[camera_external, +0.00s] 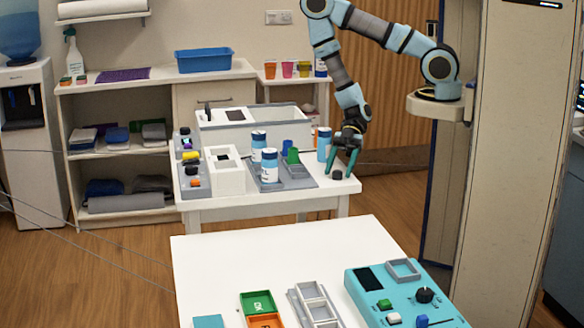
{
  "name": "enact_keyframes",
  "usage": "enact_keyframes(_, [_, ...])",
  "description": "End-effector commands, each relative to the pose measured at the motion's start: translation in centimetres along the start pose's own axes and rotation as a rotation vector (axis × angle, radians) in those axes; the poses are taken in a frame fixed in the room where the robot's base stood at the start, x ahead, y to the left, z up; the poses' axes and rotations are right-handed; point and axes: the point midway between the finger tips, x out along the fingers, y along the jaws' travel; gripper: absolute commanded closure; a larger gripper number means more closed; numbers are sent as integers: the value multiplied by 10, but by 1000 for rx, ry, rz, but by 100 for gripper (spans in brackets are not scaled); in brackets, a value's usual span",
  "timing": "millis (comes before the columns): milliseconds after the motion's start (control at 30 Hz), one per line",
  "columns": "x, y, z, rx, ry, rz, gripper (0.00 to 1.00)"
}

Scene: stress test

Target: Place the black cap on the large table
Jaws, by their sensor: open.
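A small black cap (337,175) sits on the white table at the back (318,192), near its right front corner. My gripper (342,168) points down over it with its teal fingers apart. The cap lies at the fingertips; I cannot tell whether it is between them or touching them. Another white table (255,240) stands in front, with its far part bare. I cannot tell for sure which table is the large one.
The back table holds blue-and-white bottles (270,165), a grey tray and white boxes. The front table's near edge holds a teal control box (370,283), a grey divided tray (292,295), and green and orange bins (258,302). Shelves stand behind.

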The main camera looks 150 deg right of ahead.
Motion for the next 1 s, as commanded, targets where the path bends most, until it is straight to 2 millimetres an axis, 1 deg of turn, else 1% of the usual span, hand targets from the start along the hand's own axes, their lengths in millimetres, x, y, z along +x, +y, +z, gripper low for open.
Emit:
enact_keyframes(33, [-9, 1, -4, 3, -1, 3, 41])
enact_keyframes(200, [-38, 1, -5, 2, -2, 4, 41])
enact_keyframes(300, [-52, 1, -4, 2, -2, 4, 41])
enact_keyframes(400, [-63, 0, -3, 1, -1, 2, 40])
enact_keyframes(500, [-68, 0, -2, 1, -1, 2, 31])
enact_keyframes(933, [-69, 0, -1, 0, 0, 0, 31])
enact_keyframes(1000, [-67, -3, -3, -14, 4, -14, 31])
